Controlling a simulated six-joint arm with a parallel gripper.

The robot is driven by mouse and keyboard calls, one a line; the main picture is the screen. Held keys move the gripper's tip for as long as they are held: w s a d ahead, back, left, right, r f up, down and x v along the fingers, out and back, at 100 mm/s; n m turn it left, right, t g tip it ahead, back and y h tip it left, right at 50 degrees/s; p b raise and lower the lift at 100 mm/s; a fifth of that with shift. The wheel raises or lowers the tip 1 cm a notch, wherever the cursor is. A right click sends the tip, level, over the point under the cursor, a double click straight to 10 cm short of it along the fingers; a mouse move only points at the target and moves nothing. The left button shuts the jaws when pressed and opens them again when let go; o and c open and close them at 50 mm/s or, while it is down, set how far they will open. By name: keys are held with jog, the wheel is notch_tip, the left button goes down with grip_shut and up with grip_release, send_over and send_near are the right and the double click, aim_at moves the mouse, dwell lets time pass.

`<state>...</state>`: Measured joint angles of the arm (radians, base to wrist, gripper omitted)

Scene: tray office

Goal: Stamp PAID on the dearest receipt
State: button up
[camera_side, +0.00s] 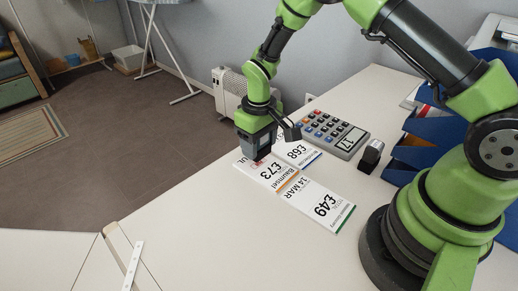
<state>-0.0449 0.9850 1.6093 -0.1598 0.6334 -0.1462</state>
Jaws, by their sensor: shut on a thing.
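Several white receipts lie on the desk below my gripper. The £73 receipt (265,175) has an orange edge, and my gripper hangs over its far end. The £68 receipt (300,154) has a blue edge and lies behind it, partly covered by my gripper. The £49 receipt (320,205) has a green edge and lies nearest the arm base. My gripper (261,151) points down, shut on a dark stamp, which is mostly hidden by the jaws. A little red shows at the stamp's lower end, close above the £73 receipt; I cannot tell whether they touch.
A grey calculator (335,134) reading 17 lies behind the receipts. A small black block with a pale face (371,152) stands right of it. Blue stacked trays (412,150) stand at the right. The desk (215,225) is clear at front left.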

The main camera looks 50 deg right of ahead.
jog(key=shift+r, duration=2.05)
